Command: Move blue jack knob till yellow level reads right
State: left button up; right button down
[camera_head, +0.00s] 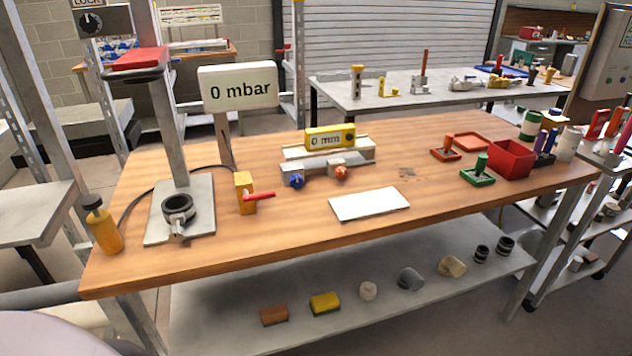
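The yellow level (331,137) lies across the top of a grey and white stand in the middle of the wooden workbench. Its face carries text that looks like "0 mm", and a dark round spot is at its right end. The blue jack knob (296,181) sticks out at the lower left front of the stand's base (318,167). An orange knob (340,172) sits to its right on the same base. Neither of my grippers is in view. Nothing covers the blue knob.
A white sheet (369,204) lies in front of the stand. A yellow valve with a red lever (258,196) and a "0 mbar" sign (237,87) stand left. A grey press post (169,130) is further left. Red and green trays (479,177) stand right.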

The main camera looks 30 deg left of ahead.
aim_at(295, 180)
jog(key=i+l+u, duration=0.1)
jog(key=u, duration=1.15)
jog(key=l+u, duration=0.25)
jog(key=u, duration=0.15)
jog(key=l+u, duration=0.9)
jog(key=k+l+u, duration=0.1)
jog(key=l, duration=0.2)
jog(key=k+l, duration=0.1)
jog(key=l, duration=0.15)
jog(key=k+l+u, duration=0.15)
jog(key=l, duration=0.15)
jog(key=k+l, duration=0.1)
jog(key=l, duration=0.25)
jog(key=k+l, duration=0.1)
jog(key=l, duration=0.25)
jog(key=k+l, duration=0.1)
jog(key=l, duration=0.2)
